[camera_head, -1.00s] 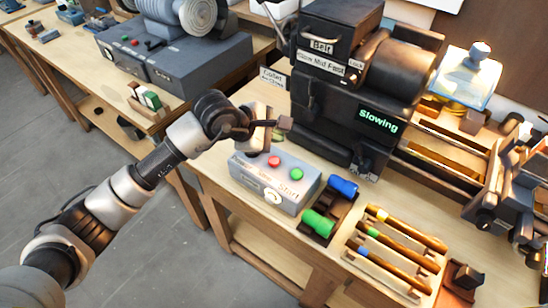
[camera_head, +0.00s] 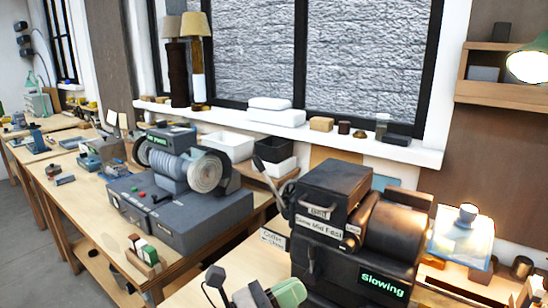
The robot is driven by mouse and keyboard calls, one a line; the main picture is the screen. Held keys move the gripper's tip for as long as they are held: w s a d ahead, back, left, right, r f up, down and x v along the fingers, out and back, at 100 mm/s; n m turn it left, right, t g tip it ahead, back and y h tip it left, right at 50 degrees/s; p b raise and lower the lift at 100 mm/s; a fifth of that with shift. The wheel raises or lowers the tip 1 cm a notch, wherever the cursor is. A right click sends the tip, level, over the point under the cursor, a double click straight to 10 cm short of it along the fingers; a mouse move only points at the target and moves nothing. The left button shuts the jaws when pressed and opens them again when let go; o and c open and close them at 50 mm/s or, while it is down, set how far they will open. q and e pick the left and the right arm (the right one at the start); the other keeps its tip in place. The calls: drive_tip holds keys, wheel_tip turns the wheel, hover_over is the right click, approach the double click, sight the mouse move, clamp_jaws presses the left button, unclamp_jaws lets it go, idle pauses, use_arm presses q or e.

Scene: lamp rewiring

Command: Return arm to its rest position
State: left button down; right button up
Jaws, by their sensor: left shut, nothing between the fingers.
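My left gripper (camera_head: 252,293) is at the bottom edge of the head view, just left of the lathe-like machine. Only its upper part shows, as dark and pale green pieces, and the lower edge cuts off the rest. It is shut and holds nothing. The rest of the left arm is out of the picture. My right gripper is not in view.
The black machine (camera_head: 325,230) with its lit "Slowing" display (camera_head: 382,285) stands close on the right. A grey buffing machine (camera_head: 180,215) sits on the left bench. Two lamps stand on the white windowsill (camera_head: 350,142). Grey floor (camera_head: 45,265) is free at lower left.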

use_arm(q)
drive_tip(key=w+a+f+n+t+y, duration=0.15)
drive_tip(key=a+n+t+y, duration=0.55)
drive_tip(key=n, duration=0.7)
drive_tip(key=a+f+n+t+y, duration=0.2)
drive_tip(key=a+n+t+y, duration=0.55)
drive_tip(key=n, duration=0.65)
drive_tip(key=s+a+f+n+g+y, duration=0.7)
drive_tip(key=a+f+n+g, duration=0.25)
drive_tip(key=f+n, duration=0.2)
drive_tip(key=s+f+n+g+h, duration=0.1)
drive_tip(key=s+f+n+g, duration=0.1)
drive_tip(key=s+f+g, duration=0.45)
drive_tip(key=s+f+n+g+h, duration=0.1)
drive_tip(key=s+f+n+g, duration=0.25)
drive_tip(key=s, duration=0.65)
wheel_tip(320, 180, down, 24)
drive_tip(key=m+g, duration=0.1)
drive_tip(key=s+a+f+g, duration=0.1)
drive_tip(key=s+a+f, duration=0.1)
drive_tip(key=s+f, duration=1.4)
drive_tip(key=shift+s+a+f+m+g, duration=0.25)
drive_tip(key=shift+s+f+m+g, duration=0.1)
drive_tip(key=shift+f, duration=0.45)
drive_tip(key=c, duration=1.8)
unclamp_jaws()
